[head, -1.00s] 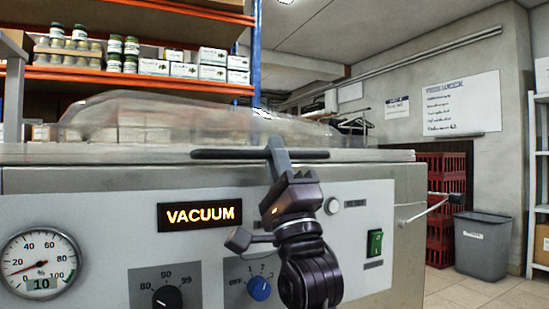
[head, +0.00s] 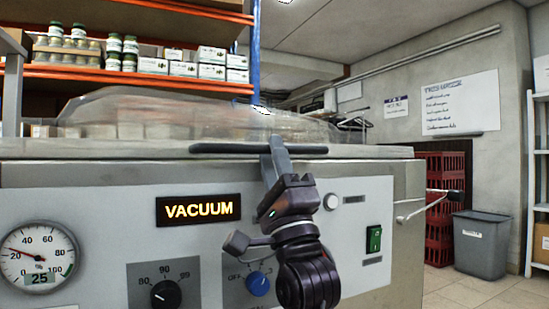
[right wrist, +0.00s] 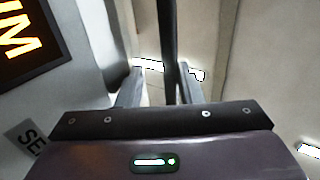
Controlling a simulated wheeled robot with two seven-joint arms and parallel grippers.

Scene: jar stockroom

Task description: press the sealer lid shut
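The sealer (head: 100,190) is a large grey machine filling the lower head view. Its clear domed lid (head: 150,108) lies down on the body, with no gap that I can make out. A dark handle bar (head: 225,149) runs along the lid's front edge. My right gripper (head: 277,150) is at this bar, fingers pointing up. In the right wrist view the bar (right wrist: 169,40) passes between the spread fingers of this gripper (right wrist: 158,80), closer to the right finger; contact is unclear. The lit display (head: 199,209) reads VACUUM, and the dial (head: 38,258) reads 25. My left gripper is out of view.
Two knobs, a green switch (head: 374,239) and a thin lever (head: 430,204) are on the sealer's front and right side. Red crates (head: 446,215) and a grey bin (head: 481,243) stand at the right. Shelves with jars and boxes (head: 211,62) rise behind.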

